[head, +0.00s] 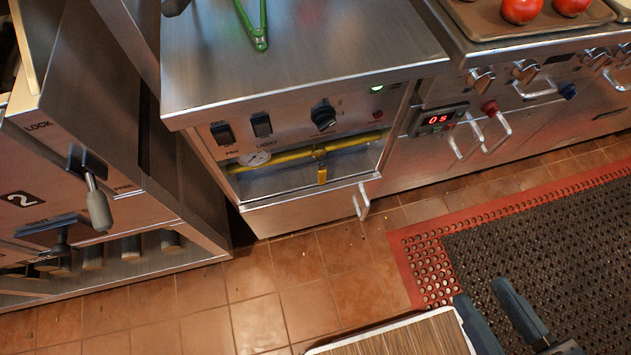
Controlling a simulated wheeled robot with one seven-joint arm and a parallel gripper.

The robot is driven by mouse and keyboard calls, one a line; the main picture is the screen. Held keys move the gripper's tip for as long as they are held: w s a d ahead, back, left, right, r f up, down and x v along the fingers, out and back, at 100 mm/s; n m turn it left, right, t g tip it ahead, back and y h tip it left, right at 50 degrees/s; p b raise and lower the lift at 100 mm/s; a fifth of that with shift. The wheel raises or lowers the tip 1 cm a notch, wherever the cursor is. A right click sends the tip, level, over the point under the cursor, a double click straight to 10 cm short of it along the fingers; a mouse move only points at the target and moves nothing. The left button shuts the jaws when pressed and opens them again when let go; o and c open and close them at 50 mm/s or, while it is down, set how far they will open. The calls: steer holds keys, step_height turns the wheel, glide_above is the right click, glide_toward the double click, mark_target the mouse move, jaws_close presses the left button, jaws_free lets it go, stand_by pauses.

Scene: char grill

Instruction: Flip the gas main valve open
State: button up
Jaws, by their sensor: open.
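The gas main valve (321,173) is a small yellow lever at the middle of a yellow pipe (355,144). The pipe runs across an open recess low in the front of a steel cabinet (285,214). The lever hangs down, across the line of the pipe.
Above the recess are two rocker switches (262,125) and a black knob (323,115). A cabinet with lever handles (97,204) stands at left. A wooden board (405,340) is at bottom centre. Tiled floor (300,265) lies clear before the valve. Green tongs (258,38) lie on top.

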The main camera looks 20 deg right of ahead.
steer(key=w+a+f+n+g+b, duration=0.1)
steer(key=f+b, duration=0.1)
steer(key=f, duration=0.6)
steer(key=w+a+f+n+g+b, duration=0.1)
steer(key=w+a+f+n+b, duration=0.1)
steer(key=f, duration=0.7)
steer(key=w+a+f+n+g+b, duration=0.2)
steer(key=f+b, duration=0.1)
steer(key=f, duration=0.6)
steer(key=shift+w+a+y, duration=0.25)
steer(key=shift+y, duration=0.05)
jaws_close()
steer(key=w+a+f+n+g+h+b, duration=0.1)
steer(key=w+a+f+n+h+b, duration=0.2)
steer(key=w+f+b, duration=0.4)
steer(key=w+a+f+n+h+b, duration=0.25)
steer(key=w+f, duration=0.35)
steer(key=f, duration=0.4)
steer(key=w+a+r+m+t+h+b, duration=0.1)
steer(key=w+a+r+h+b, duration=0.3)
steer(key=a+b, duration=0.1)
steer(key=w+a+r+m+t+h+b, duration=0.1)
steer(key=w+a+r+h+b, duration=0.3)
steer(key=a, duration=0.4)
steer(key=shift+w+r+t+b, duration=0.25)
steer(key=shift+w+t+b, duration=0.25)
steer(key=shift+w+t, duration=0.15)
steer(key=shift+h, duration=0.25)
